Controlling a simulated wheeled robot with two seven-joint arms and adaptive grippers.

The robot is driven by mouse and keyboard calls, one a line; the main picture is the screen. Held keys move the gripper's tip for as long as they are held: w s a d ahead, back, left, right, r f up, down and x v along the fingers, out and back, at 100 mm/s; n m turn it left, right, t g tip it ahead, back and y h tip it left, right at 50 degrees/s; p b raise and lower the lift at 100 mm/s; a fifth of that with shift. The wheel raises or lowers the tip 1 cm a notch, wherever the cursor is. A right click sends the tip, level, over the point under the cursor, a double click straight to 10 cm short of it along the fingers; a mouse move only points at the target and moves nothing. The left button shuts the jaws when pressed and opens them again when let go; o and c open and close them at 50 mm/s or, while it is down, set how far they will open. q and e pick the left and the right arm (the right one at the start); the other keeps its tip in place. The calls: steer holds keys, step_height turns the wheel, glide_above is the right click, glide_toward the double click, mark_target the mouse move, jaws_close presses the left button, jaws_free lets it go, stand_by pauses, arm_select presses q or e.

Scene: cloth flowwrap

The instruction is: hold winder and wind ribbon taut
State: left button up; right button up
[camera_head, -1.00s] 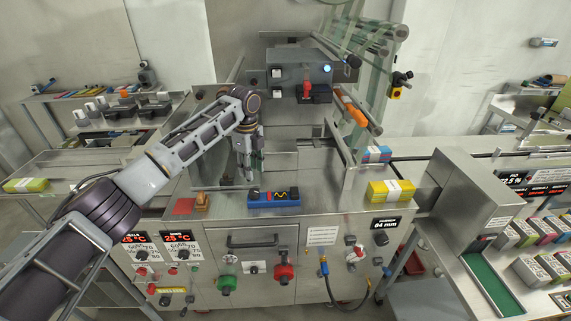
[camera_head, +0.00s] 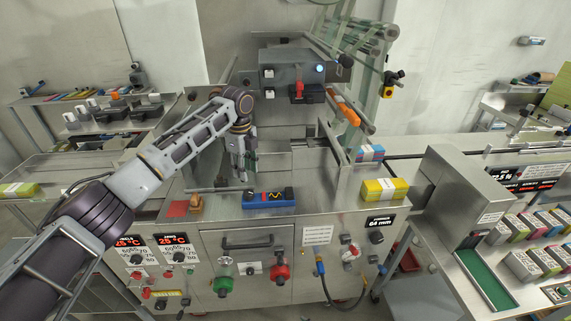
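Pale greenish film (camera_head: 355,42) runs over rollers at the back right. I cannot make out which part is the winder, nor a separate ribbon. My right gripper is not in view.
A grey control box (camera_head: 288,70) with a red switch stands behind the gripper. A yellow banded pack (camera_head: 384,190) lies on the right of the machine top. A red pad (camera_head: 177,208) and a wooden-handled stamp (camera_head: 195,204) lie at front left.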

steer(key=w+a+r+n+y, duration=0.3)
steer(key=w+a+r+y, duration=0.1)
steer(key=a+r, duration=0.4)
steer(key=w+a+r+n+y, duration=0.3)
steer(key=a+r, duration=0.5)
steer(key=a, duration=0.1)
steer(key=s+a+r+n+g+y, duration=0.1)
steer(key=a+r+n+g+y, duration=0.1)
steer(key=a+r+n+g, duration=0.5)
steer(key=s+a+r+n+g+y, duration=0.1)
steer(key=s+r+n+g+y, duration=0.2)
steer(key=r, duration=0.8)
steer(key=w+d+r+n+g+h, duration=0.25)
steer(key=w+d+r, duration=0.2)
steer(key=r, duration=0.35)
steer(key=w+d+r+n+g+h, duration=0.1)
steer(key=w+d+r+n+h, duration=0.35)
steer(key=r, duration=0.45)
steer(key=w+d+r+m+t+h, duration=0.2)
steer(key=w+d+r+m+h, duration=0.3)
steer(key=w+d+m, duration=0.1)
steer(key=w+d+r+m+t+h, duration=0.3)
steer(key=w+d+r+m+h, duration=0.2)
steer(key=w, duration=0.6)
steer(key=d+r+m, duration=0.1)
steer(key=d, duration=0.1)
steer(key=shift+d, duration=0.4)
